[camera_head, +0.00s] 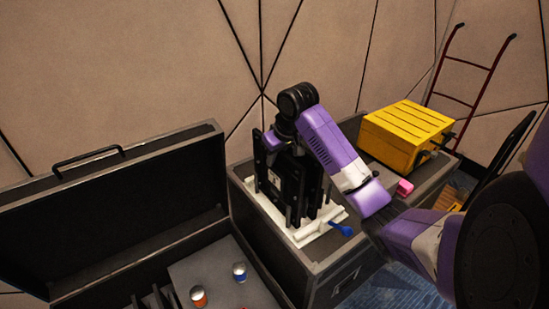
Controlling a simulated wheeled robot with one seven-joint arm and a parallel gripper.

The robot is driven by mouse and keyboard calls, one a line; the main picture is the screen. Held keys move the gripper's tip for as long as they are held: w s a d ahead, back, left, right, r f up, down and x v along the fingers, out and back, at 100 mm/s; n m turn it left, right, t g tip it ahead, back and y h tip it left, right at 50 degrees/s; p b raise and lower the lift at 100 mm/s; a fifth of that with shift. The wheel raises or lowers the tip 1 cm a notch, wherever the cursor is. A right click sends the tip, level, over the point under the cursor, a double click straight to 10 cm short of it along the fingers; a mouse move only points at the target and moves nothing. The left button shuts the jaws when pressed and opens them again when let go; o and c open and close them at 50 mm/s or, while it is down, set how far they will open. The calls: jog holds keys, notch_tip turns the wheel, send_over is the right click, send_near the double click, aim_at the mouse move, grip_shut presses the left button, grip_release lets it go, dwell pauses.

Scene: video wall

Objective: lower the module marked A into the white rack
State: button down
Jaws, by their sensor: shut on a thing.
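The white rack (318,230) lies on top of a dark case at the centre. A black module (297,190) stands upright over the rack, under my gripper. I cannot read a letter A on it. Another dark upright part (260,160) shows at its left; I cannot tell whether it belongs to the module or the rack. My gripper (283,143) points down and is shut on the black module near its top. The fingertips are partly hidden against the dark module. I cannot tell how deep the module's lower edge sits in the rack.
A blue-handled item (342,230) lies at the rack's front right. A pink block (404,187) and a yellow box (405,138) are further right. An open black case (110,225) with small cans stands at left. A red hand truck (470,75) leans behind.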

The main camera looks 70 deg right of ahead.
jog(key=shift+f, duration=0.3)
dwell(0.5)
jog(key=c, duration=0.8)
grip_release()
jog(key=shift+c, duration=0.2)
notch_tip(320, 180, up, 8)
jog(key=p, duration=0.7)
jog(key=shift+p, duration=0.3)
